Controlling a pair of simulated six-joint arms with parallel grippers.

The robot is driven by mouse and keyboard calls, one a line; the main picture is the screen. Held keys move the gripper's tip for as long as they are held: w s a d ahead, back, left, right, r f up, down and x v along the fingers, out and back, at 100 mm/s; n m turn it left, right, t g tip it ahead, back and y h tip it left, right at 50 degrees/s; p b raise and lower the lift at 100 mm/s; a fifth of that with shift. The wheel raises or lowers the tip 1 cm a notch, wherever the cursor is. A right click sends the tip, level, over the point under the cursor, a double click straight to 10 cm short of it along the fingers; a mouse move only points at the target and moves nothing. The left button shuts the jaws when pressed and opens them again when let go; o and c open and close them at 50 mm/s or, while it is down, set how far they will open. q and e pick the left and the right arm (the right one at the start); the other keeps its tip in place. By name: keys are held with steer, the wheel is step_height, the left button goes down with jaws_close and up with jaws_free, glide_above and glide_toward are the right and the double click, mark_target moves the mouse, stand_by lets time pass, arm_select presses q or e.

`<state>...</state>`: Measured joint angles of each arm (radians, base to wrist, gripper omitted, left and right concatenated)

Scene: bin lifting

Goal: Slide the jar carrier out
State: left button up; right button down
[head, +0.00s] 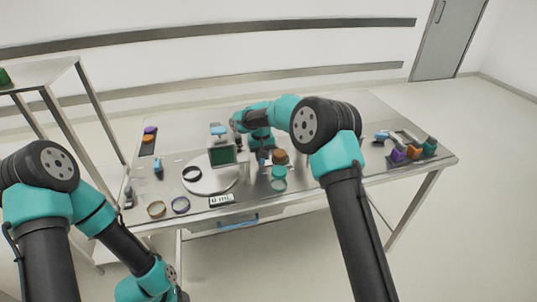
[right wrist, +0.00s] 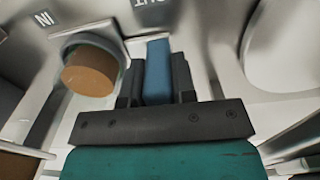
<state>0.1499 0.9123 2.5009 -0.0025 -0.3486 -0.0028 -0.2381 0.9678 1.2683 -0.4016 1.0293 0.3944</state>
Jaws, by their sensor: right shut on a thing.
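My right gripper (right wrist: 157,75) is shut on an upright blue handle (right wrist: 158,62), which sits between its dark fingers in the right wrist view. The handle looks like the grip of the jar carrier, but the carrier's body is mostly hidden below the gripper. A jar with a brown top (right wrist: 90,72) sits in a round holder just left of the gripper, beside an "IN" label. In the head view the right gripper (head: 263,158) is small, at the middle of the table left of the brown-topped jar (head: 280,156). My left gripper is outside both views.
A drawer with a blue handle (head: 238,220) is under the table edge. Several coloured items (head: 414,152) lie at the right.

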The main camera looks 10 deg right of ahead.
steer(key=shift+a, duration=0.25)
steer(key=c, duration=0.9)
jaws_free()
steer(key=shift+a, duration=0.1)
step_height(320, 180, up, 18)
steer(key=shift+f, duration=0.25)
